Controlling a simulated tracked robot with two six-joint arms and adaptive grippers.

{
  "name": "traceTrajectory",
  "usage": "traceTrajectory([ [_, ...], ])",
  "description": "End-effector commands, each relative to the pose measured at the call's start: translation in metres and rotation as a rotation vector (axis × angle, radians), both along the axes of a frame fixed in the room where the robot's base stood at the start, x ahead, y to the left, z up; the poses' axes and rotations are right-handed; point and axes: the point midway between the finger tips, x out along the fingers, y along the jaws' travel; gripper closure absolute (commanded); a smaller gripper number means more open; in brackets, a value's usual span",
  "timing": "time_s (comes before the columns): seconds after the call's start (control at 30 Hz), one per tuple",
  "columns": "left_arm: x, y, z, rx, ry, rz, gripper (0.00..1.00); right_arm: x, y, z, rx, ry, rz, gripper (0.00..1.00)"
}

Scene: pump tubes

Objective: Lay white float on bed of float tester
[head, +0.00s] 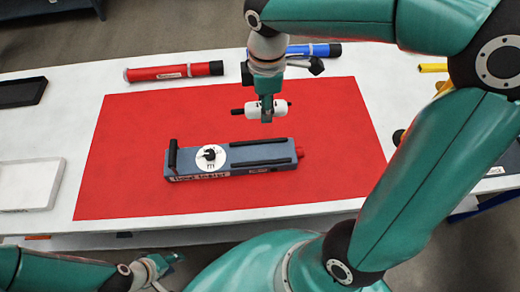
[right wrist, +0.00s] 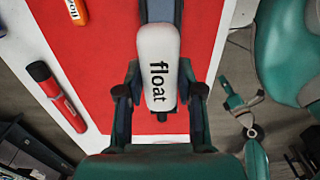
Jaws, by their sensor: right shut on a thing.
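The white float (head: 251,110), with dark stem ends, is held level in the head view above the red mat. My right gripper (head: 267,114) is shut on its middle. In the right wrist view the float (right wrist: 158,50) shows the word "float" between the two fingers (right wrist: 159,95). The blue-grey float tester (head: 235,172) lies on the mat, nearer to me than the float. It has a white round dial, dark rails along its bed and a red knob at its right end. My left gripper (head: 163,264) is at the lower left, away from the tester; its jaws are unclear.
The red mat (head: 120,135) lies on a white table. A red tube (head: 172,72) and a blue tube (head: 308,51) lie behind it. A black tray (head: 20,92) and a white tray (head: 28,185) are at the left. The mat around the tester is clear.

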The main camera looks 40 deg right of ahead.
Motion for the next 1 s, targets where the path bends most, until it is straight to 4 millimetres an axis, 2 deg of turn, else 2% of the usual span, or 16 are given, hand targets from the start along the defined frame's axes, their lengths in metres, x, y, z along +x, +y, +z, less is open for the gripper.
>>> traceTrajectory([
  [0.3,0.000,0.000,0.001,0.000,0.000,0.000,0.60,-0.002,0.000,-0.086,0.000,0.009,-0.001,0.99],
  [0.43,0.000,0.000,0.000,0.000,0.000,0.000,0.60,-0.001,0.000,-0.115,0.000,0.007,-0.002,0.99],
  [0.53,0.000,0.000,-0.001,0.000,0.000,0.000,0.60,-0.001,0.000,-0.129,0.000,0.004,-0.001,0.99],
  [0.77,0.000,0.000,-0.001,0.000,0.000,0.000,0.60,0.000,0.000,-0.145,-0.001,0.003,-0.002,0.99],
  [1.0,0.000,0.000,-0.004,0.000,0.000,0.000,0.60,0.000,0.000,-0.177,0.000,0.002,-0.002,0.99],
])
